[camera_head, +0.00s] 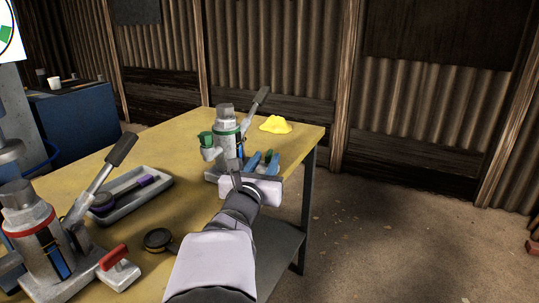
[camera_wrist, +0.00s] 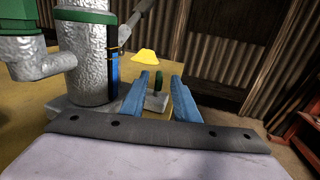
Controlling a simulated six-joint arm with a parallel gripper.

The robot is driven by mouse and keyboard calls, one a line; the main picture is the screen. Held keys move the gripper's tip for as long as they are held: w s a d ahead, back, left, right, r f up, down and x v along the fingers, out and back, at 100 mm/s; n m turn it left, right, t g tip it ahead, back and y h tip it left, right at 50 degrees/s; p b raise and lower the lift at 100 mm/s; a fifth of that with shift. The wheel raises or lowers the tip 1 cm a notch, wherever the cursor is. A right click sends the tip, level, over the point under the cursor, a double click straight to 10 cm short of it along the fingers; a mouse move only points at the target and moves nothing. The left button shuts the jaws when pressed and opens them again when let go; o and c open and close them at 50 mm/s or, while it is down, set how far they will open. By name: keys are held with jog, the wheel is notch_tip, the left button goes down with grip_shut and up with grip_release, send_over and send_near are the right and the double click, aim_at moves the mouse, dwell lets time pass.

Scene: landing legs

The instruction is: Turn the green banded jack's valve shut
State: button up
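The green banded jack (camera_head: 226,133), a grey metal bottle jack with a green ring, stands near the table's far right corner. In the wrist view its body (camera_wrist: 88,60) fills the left. My gripper (camera_head: 263,160) is at the jack's right side.
A red banded jack (camera_head: 37,240) with a red valve handle (camera_head: 115,256) stands at the near left. A grey tray (camera_head: 157,191) holds a purple-handled tool. A yellow cloth-like thing (camera_head: 275,125) lies behind the green jack. A dark round item (camera_head: 157,239) lies near my arm.

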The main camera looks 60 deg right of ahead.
aim_at(267, 158)
jog(key=shift+x, duration=2.2)
grip_shut()
